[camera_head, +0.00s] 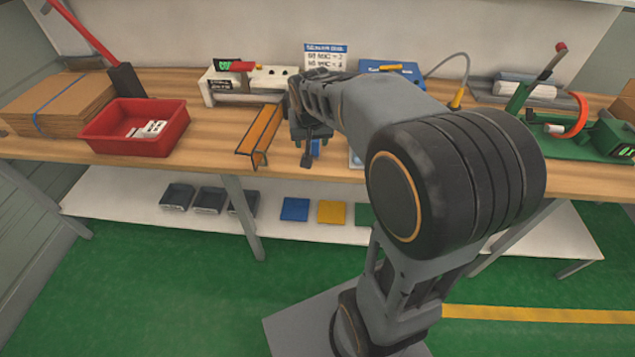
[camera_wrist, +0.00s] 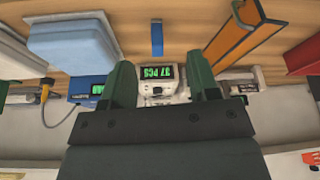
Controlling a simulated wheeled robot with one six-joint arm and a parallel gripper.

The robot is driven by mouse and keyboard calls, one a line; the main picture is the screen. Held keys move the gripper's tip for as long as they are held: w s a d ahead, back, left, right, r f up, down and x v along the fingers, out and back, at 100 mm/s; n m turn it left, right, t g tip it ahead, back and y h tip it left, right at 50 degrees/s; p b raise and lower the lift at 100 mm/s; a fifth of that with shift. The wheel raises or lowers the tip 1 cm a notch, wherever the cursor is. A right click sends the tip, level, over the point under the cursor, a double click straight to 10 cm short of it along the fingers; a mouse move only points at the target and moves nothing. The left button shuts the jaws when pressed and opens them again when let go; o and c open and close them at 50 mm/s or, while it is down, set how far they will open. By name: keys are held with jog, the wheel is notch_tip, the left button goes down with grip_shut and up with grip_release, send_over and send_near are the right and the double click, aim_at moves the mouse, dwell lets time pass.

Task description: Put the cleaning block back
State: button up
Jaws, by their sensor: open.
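My gripper (camera_wrist: 163,78) is open, its two dark green fingers apart with nothing between them. In the head view my gripper (camera_head: 311,145) hangs over the front middle of the bench. A small blue block (camera_wrist: 157,38) lies on the wood beyond the fingertips; part of it shows in the head view (camera_head: 316,147) behind my gripper. A larger light blue block (camera_wrist: 75,48) sits on a white base at the left of the wrist view. My arm hides most of it in the head view. I cannot tell for sure which is the cleaning block.
An orange channel (camera_head: 262,130) and red bin (camera_head: 135,127) are left of my gripper. A white device (camera_head: 247,82), a sign (camera_head: 326,57) and a blue device (camera_head: 394,72) stand behind. A green clamp (camera_head: 580,135) is at right. Bare wood (camera_head: 205,135) lies between bin and channel.

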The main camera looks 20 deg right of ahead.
jog(key=s+a+n, duration=0.2)
jog(key=s, duration=0.6)
jog(key=s+a+f+n+y, duration=0.1)
jog(key=s+a, duration=0.2)
jog(key=s, duration=0.5)
jog(key=shift+a+f+n+y, duration=0.2)
jog(key=shift+n+y, duration=0.1)
jog(key=shift+n, duration=0.1)
jog(key=shift+r, duration=0.1)
jog(key=shift+r+p, duration=0.3)
jog(key=shift+r, duration=0.05)
